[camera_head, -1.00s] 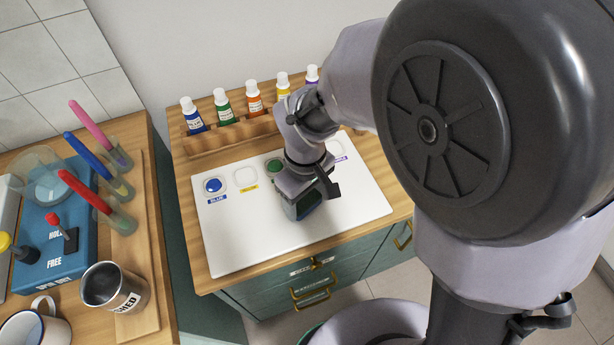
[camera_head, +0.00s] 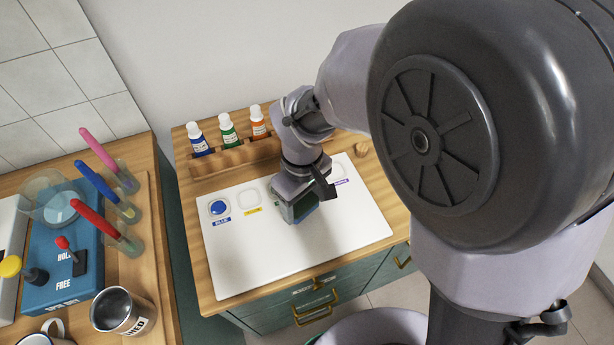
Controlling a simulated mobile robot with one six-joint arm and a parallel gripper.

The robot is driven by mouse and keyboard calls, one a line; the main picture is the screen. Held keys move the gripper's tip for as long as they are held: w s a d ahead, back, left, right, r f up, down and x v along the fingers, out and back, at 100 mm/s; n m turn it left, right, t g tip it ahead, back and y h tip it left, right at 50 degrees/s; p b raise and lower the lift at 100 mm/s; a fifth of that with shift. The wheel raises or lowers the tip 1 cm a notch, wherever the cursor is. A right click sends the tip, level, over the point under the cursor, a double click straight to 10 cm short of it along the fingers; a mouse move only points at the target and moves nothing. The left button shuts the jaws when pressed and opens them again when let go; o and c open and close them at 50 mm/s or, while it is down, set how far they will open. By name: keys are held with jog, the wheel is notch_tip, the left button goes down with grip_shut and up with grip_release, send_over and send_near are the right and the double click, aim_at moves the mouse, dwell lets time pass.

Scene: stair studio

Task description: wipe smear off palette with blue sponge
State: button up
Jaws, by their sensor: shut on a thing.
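The palette (camera_head: 245,272) is a flat white board on the wooden counter. It has a blue paint well (camera_head: 218,208) labelled BLUE and a pale empty-looking well (camera_head: 248,198) with a yellow label. A purple label shows at its right. My gripper (camera_head: 297,212) points down over the palette's middle, just in front of the wells. It is shut on the blue sponge (camera_head: 309,211), of which only a dark bluish sliver shows between green-tinted gripper parts. I cannot tell whether the sponge touches the board. No smear is visible; the area under and behind the gripper is hidden.
Blue, green and orange paint bottles (camera_head: 229,129) stand in a wooden rack (camera_head: 228,157) behind the palette. A left counter holds brushes in tubes (camera_head: 120,243), a blue device (camera_head: 63,268) and a metal cup (camera_head: 117,310). The palette's front left is clear.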

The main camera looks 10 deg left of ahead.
jog(key=shift+r+p, duration=1.55)
jog(key=shift+r, duration=0.5)
